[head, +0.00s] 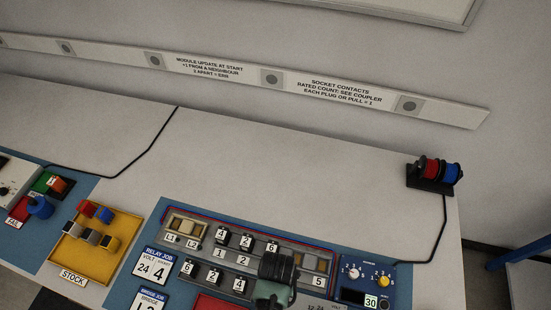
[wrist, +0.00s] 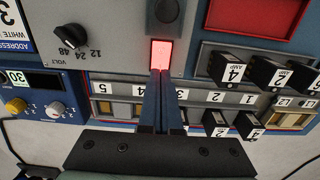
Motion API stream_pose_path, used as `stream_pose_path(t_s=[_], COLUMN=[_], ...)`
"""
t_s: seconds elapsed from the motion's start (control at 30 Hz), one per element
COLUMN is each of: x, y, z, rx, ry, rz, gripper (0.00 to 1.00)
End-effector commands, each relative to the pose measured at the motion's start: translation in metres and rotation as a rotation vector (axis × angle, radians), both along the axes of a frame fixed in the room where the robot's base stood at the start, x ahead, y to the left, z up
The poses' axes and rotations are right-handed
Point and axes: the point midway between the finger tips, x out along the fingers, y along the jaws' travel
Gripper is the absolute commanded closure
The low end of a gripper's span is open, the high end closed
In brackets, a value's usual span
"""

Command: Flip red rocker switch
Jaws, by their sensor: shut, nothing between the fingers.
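The red rocker switch (wrist: 160,54) shows in the wrist view as a small, bright red, lit-looking rectangle on a grey panel. My gripper (wrist: 161,78) is shut and empty, with its fingertips together at the near edge of the switch. I cannot tell whether the tips touch it. In the head view my gripper (head: 278,268) is over the lower right part of the panel, and the switch cannot be made out there.
In the wrist view a black dial (wrist: 71,36) is left of the switch and a red recessed area (wrist: 258,14) right of it. Numbered black modules (head: 218,255) stand close by. The head view shows a yellow stock tray (head: 66,249) at left and cable reels (head: 434,172) at right.

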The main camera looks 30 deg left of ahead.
Motion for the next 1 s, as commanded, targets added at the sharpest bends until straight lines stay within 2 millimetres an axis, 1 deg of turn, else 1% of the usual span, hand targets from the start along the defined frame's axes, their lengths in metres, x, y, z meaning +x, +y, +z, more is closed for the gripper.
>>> stream_pose_path(t_s=[0.03, 0.53, 0.63, 1.0], x=[0.0, 0.0, 0.0, 0.0], y=[0.0, 0.0, 0.0, 0.0], z=[0.008, 0.046, 0.048, 0.047], rx=[0.0, 0.0, 0.0, 0.0], ry=[0.0, 0.0, 0.0, 0.0], rz=[0.0, 0.0, 0.0, 0.0], gripper=[1.0, 1.0, 1.0, 1.0])
